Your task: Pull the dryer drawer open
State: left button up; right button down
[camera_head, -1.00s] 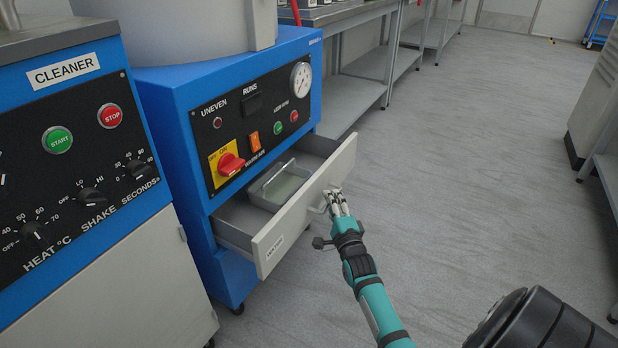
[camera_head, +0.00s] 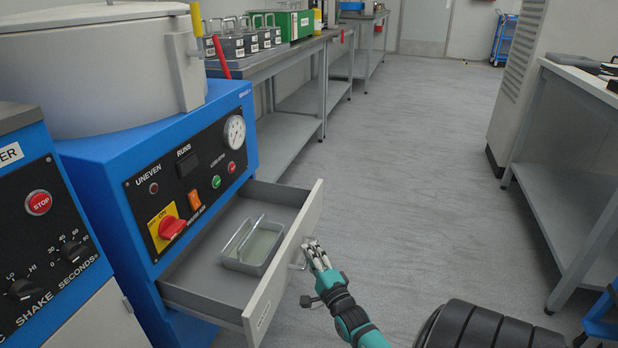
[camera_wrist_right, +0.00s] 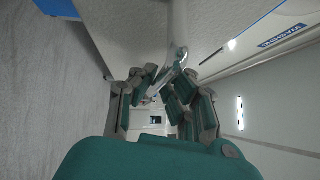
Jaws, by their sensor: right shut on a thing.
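The dryer (camera_head: 150,185) is a blue cabinet with a black control panel and a grey drum on top. Its drawer (camera_head: 205,285) stands well out from the cabinet, and a grey metal tray with a handle (camera_head: 257,246) lies inside. My right gripper (camera_head: 312,256) is at the outer face of the drawer front (camera_head: 285,262), shut on the drawer handle (camera_head: 299,262). In the right wrist view the fingers close around the metal handle (camera_wrist_right: 178,66). My left gripper is not in view.
The cleaner (camera_head: 45,235) stands to the left of the dryer. A steel bench (camera_head: 285,60) with lidded containers and a green box runs behind it. Another bench (camera_head: 570,150) stands at the right. The grey floor between is clear.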

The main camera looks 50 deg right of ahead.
jog(key=c, duration=1.5)
grip_release()
jog(key=shift+f, duration=0.3)
jog(key=shift+c, duration=0.2)
jog(key=shift+o, duration=0.8)
jog(key=shift+r, duration=0.15)
jog(key=v, duration=1.2)
jog(key=shift+a, duration=0.1)
